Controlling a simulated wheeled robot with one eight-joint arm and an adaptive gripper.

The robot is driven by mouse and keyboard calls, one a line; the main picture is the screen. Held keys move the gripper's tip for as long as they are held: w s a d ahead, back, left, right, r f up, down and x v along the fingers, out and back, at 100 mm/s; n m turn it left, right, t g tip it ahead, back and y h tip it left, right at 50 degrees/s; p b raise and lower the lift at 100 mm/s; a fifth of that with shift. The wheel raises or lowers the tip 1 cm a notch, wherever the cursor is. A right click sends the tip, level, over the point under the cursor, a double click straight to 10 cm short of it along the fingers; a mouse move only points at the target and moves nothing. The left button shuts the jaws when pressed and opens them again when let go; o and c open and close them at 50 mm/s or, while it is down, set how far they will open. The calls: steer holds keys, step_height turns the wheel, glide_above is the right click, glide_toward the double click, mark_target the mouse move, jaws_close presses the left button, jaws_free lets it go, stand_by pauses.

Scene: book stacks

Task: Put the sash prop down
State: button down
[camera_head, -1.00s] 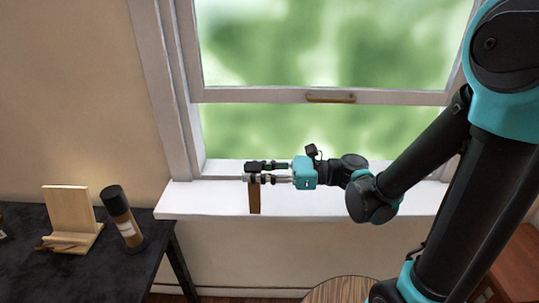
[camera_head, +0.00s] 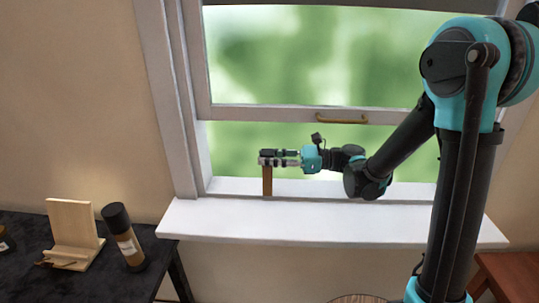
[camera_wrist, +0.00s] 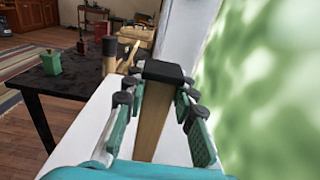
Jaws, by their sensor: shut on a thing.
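The sash prop (camera_head: 267,182) is a brown wooden stick with a black cap on top. My gripper (camera_head: 268,158) is shut on its upper end and holds it upright. In the head view the prop's lower end shows against the back of the white windowsill (camera_head: 330,220); I cannot tell whether it touches. In the wrist view the prop (camera_wrist: 152,115) stands between the two green-padded fingers, its black cap level with the fingertips. The window sash (camera_head: 290,115) is raised, its bottom rail above my gripper, with open space under it.
A dark table (camera_head: 20,265) at the left bears a wooden stand (camera_head: 73,228) and a dark bottle with a label (camera_head: 124,238). The wrist view also shows a green box (camera_wrist: 50,62). The sill's front strip is clear. A brown wooden surface (camera_head: 515,272) is at the lower right.

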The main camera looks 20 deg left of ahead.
steer(key=w, duration=0.1)
steer(key=w+f, duration=0.1)
steer(key=w, duration=0.1)
steer(key=w+a, duration=0.1)
steer(key=shift+w+f, duration=0.2)
steer(key=shift+f, duration=0.1)
steer(key=c, duration=1.2)
jaws_free()
steer(key=shift+f, duration=0.1)
steer(key=v, duration=1.2)
